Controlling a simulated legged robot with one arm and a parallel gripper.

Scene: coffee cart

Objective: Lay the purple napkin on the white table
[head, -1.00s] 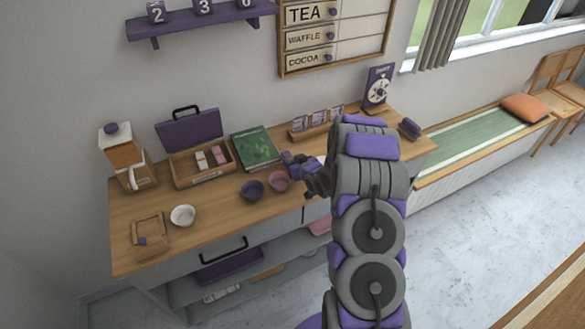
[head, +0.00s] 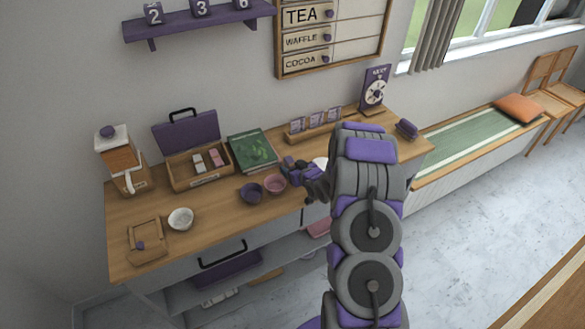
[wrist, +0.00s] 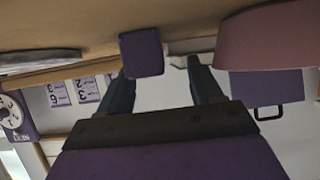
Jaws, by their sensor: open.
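No flat purple napkin can be told for certain. A small dark purple folded-looking thing (head: 407,128) lies at the counter's right end. A small purple block-like piece (wrist: 142,53) shows between the fingertips in the wrist view; I cannot tell whether it is cloth. My gripper (head: 287,166) is open, low over the middle of the wooden counter, just right of a pink bowl (head: 275,185). It also shows in the wrist view (wrist: 158,70), its fingers apart on either side of the purple piece. No white table is in view. My arm hides part of the counter.
The wooden counter (head: 215,215) holds a purple bowl (head: 251,193), a white bowl (head: 181,219), a green book (head: 252,150) and an open purple-lidded box (head: 200,165). A white rounded thing (head: 320,162) is partly hidden by my gripper. Floor is open at right.

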